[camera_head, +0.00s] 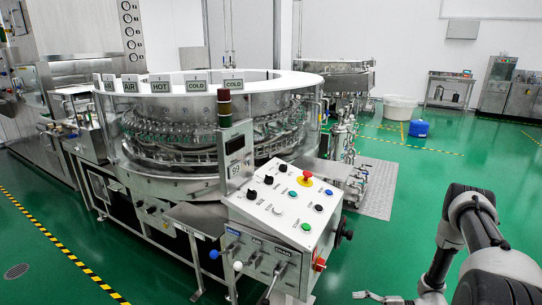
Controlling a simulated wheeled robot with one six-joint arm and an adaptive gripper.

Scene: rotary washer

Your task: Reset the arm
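My arm (478,235) reaches in from the lower right and bends down toward the bottom edge. My gripper (372,297) is only partly in view at the bottom edge, over the green floor. Most of its fingers are cut off, so I cannot tell whether it is open or shut, and no held object shows. The rotary washer (165,185) stands left of my arm, a round steel machine with a clear guard and a white top ring. Its sloped control panel (285,205) carries a red emergency button (305,178) and several knobs. A visible gap of floor separates panel and gripper.
A second steel machine (335,75) stands behind. A white tub (399,108) and a blue container (418,129) sit on the floor at the back right. Steel cabinets (497,85) line the far right. Green floor is free between panel and arm.

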